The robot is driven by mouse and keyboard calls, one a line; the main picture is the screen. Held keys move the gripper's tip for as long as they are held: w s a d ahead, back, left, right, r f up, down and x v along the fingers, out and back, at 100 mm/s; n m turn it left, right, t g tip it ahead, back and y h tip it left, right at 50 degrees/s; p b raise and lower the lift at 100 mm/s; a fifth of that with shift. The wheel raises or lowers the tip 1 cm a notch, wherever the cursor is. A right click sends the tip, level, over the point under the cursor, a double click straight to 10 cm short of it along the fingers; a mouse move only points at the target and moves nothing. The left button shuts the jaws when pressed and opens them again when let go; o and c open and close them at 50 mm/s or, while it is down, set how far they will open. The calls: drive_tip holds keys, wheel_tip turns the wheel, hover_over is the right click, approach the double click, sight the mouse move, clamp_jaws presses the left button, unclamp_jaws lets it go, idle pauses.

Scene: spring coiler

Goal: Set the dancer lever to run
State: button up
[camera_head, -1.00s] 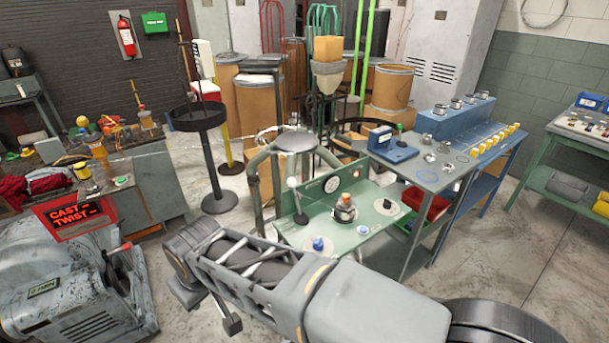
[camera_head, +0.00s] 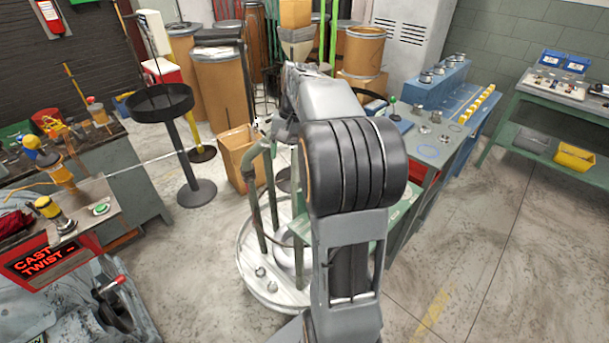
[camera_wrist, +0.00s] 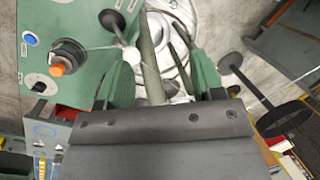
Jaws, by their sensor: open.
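In the wrist view, the green control panel (camera_wrist: 85,18) fills the upper left. A lever on it has a black round base (camera_wrist: 112,21) and a thin rod ending in a pale ball (camera_wrist: 131,54); I take it for the dancer lever. My gripper (camera_wrist: 161,58) is open, with green fingers apart. The ball appears beside the left fingertip; I cannot tell whether they touch. A grey-green post shows between the fingers. An orange-capped knob (camera_wrist: 57,70) is left of the lever. In the head view, my arm hides the lever and most of the panel. No run marking is readable.
In the head view, green posts (camera_head: 258,205) rise from a round pale base (camera_head: 262,290) close to my arm. A black tray stand (camera_head: 160,103) and cardboard box (camera_head: 238,158) are left. A grey-blue bench (camera_head: 440,130) is right. Floor at lower right is clear.

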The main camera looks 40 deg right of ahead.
drive_tip(key=w+d+m+y, duration=0.1)
drive_tip(key=d+m+y, duration=0.15)
drive_tip(key=d, duration=0.85)
drive_tip(key=shift+m, duration=0.25)
drive_tip(key=x, duration=1.4)
drive_tip(key=shift+s+d+p, duration=0.15)
drive_tip(key=shift+s+p, duration=0.1)
drive_tip(key=shift+p, duration=0.05)
drive_tip(key=shift+c, duration=0.2)
clamp_jaws()
